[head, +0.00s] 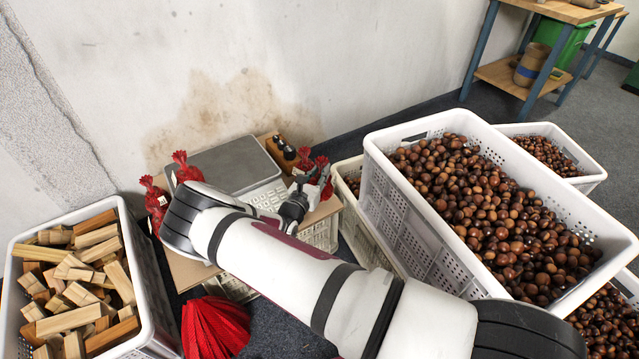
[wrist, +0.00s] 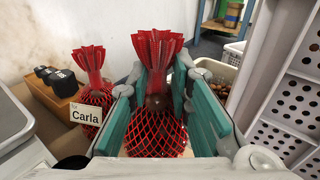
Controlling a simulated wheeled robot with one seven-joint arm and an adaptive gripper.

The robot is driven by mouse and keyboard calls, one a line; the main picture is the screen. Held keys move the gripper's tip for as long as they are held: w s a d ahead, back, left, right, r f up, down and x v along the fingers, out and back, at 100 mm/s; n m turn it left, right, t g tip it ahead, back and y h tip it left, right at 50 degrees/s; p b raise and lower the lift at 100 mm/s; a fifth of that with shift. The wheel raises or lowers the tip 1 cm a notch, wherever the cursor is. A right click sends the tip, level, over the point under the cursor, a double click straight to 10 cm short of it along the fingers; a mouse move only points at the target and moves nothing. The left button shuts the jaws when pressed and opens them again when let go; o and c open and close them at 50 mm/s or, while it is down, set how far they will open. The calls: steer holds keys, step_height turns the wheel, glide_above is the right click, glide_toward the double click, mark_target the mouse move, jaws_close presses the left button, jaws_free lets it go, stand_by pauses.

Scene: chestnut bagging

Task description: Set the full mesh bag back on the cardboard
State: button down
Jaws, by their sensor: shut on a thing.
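My gripper (wrist: 158,110) is shut on a full red mesh bag (wrist: 155,135), with one teal-padded finger on each side of it. The bag is upright, its gathered top fanning above the fingers; its underside is hidden, so I cannot tell whether it touches the cardboard. In the head view my gripper (head: 294,207) is at the right end of the cardboard (head: 190,272), and the held bag (head: 325,172) shows just beyond it. Another full bag with a "Carla" tag (wrist: 93,95) stands to the left in the wrist view, apart from the held one.
Two red bags (head: 155,200) stand at the cardboard's left. A scale (head: 235,163) and a block with dark knobs (head: 283,152) are behind. A chestnut crate (head: 415,238) rises close on the right. Wood crate (head: 150,290) and red netting (head: 215,328) lie left and in front.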

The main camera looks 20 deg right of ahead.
mark_target(327, 192)
steer(key=shift+w, duration=0.2)
steer(key=shift+f+b, duration=0.9)
steer(key=shift+f, duration=0.75)
steer(key=shift+f, duration=0.2)
steer(key=c, duration=1.5)
jaws_free()
steer(key=shift+o, duration=0.2)
